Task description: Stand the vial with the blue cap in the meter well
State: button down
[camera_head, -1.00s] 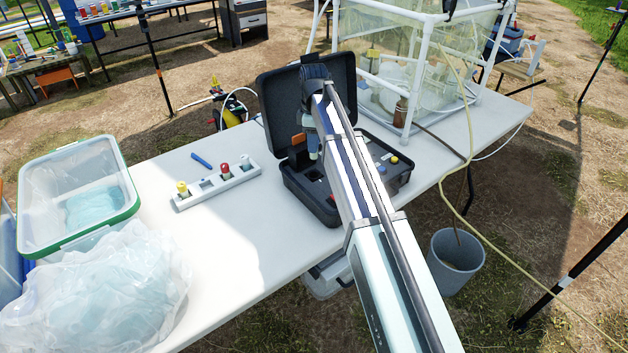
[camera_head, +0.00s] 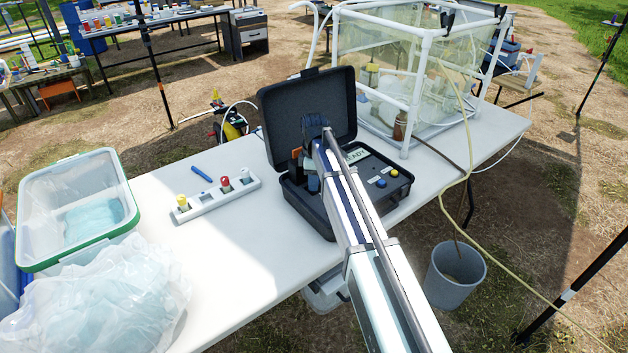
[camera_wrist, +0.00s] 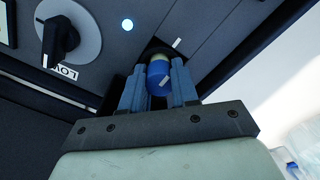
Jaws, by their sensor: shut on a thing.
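The vial with the blue cap (camera_wrist: 158,80) is between my gripper's fingers (camera_wrist: 160,88) in the wrist view. Its cap faces the camera, and a short yellow-green band shows beyond it. My gripper is shut on the vial, and my arm covers part of the meter panel.
A white rack (camera_head: 222,198) holds vials with yellow, red and white caps. A blue pen-like object (camera_head: 201,173) lies behind it. The meter has a lit display (camera_head: 357,155) and a black knob (camera_wrist: 60,40). A clear bin (camera_head: 75,215) and plastic bag (camera_head: 100,295) stand left.

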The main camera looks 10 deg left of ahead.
jog(key=shift+f, duration=0.1)
jog(key=c, duration=1.1)
grip_release()
notch_tip(320, 180, up, 12)
jog(key=shift+r, duration=0.15)
jog(key=shift+d, duration=0.1)
